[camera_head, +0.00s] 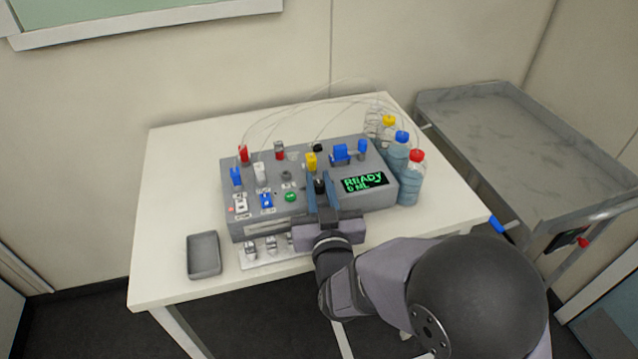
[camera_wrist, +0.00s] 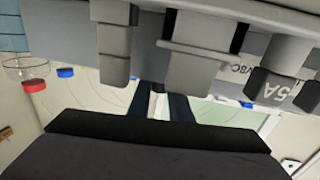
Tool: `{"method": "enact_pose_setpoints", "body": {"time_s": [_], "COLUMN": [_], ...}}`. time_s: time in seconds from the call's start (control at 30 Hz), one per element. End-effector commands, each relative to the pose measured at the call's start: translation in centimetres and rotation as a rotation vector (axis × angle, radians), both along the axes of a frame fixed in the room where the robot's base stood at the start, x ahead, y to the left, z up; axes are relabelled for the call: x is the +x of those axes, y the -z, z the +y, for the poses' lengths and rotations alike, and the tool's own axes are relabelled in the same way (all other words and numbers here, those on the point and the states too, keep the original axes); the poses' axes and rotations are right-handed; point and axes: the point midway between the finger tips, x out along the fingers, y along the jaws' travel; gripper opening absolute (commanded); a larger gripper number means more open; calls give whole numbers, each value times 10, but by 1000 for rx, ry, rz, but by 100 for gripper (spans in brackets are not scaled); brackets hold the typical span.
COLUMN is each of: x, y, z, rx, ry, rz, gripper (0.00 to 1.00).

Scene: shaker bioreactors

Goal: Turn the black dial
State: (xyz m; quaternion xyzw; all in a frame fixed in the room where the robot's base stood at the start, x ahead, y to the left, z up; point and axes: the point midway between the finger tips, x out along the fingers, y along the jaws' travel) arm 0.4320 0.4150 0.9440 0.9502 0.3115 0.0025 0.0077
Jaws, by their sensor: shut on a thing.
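The black dial (camera_head: 320,186) is a small round knob on the top face of the grey bioreactor box (camera_head: 240,217), left of the green-lettered display (camera_head: 365,183). My gripper (camera_head: 319,179) reaches in from the front, with its two blue fingers on either side of the dial. It is shut on the dial. In the wrist view the dark fingers (camera_wrist: 164,104) show only in part, and grey blocks close to the camera fill the top. The display reads "READY" with a smaller line below it.
Red, white, yellow and blue fittings and a green button (camera_head: 291,197) surround the dial. Bottles with a red cap (camera_head: 417,155) and a blue cap (camera_head: 402,136) stand at the right. A grey tray (camera_head: 204,273) lies front left. Thin tubes arch over the box.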

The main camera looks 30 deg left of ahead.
Motion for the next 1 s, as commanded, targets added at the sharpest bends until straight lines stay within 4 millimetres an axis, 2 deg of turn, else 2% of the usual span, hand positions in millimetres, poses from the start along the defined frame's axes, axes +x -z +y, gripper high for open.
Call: {"method": "enact_pose_setpoints", "body": {"time_s": [0.37, 1.0], "x": [2, 3], "y": [2, 0], "z": [-2, -2], "rx": [-1, -1], "ry": [-116, -567], "rz": [-2, 2], "gripper": [0, 0]}}
